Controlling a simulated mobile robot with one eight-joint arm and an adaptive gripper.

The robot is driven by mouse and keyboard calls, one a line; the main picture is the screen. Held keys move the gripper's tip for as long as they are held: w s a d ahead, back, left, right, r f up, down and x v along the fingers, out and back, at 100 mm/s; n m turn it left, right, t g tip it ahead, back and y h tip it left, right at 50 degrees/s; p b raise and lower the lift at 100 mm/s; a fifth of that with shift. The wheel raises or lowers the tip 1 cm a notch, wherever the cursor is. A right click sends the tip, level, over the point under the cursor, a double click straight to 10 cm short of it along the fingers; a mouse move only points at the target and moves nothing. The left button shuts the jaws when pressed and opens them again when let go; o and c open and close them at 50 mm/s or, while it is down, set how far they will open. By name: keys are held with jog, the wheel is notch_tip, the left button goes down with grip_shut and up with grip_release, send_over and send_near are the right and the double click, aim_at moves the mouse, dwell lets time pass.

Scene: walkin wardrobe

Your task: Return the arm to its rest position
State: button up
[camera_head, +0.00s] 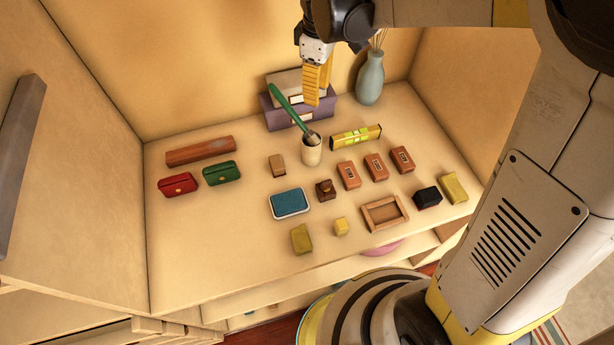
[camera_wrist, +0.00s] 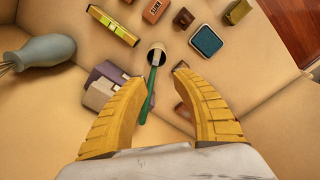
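My gripper (camera_head: 318,84) hangs above the back of the shelf, in front of the stacked boxes. In the wrist view its two yellow fingers (camera_wrist: 160,75) are spread wide apart with nothing held between them. A green-handled brush (camera_head: 288,106) leans in a cream cup (camera_head: 311,152) just below the gripper. In the wrist view the brush (camera_wrist: 152,82) shows between the fingers, beyond them, standing in the cup (camera_wrist: 157,47). My arm reaches in from the upper right of the head view.
A blue-grey vase (camera_head: 370,80) stands right of the gripper, and purple and beige boxes (camera_head: 272,116) stand behind the cup. Red and green cases (camera_head: 221,173), a blue-topped tin (camera_head: 290,203), several small blocks and a wooden frame (camera_head: 385,214) cover the shelf. The front left is clear.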

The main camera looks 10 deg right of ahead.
notch_tip(320, 180, up, 4)
jog(key=p, duration=0.2)
jog(key=s+d+f+m+t+b, duration=0.3)
jog(key=s+d+f+m+b, duration=0.2)
jog(key=b, duration=0.4)
jog(key=s+d+f+m+t+b, duration=0.3)
jog(key=s+d+f+m+b, duration=0.2)
jog(key=s+f+m+b, duration=0.2)
notch_tip(320, 180, down, 3)
jog(key=s+b, duration=0.2)
jog(key=b, duration=0.1)
jog(key=shift+t, duration=0.3)
jog(key=shift+s+r, duration=0.1)
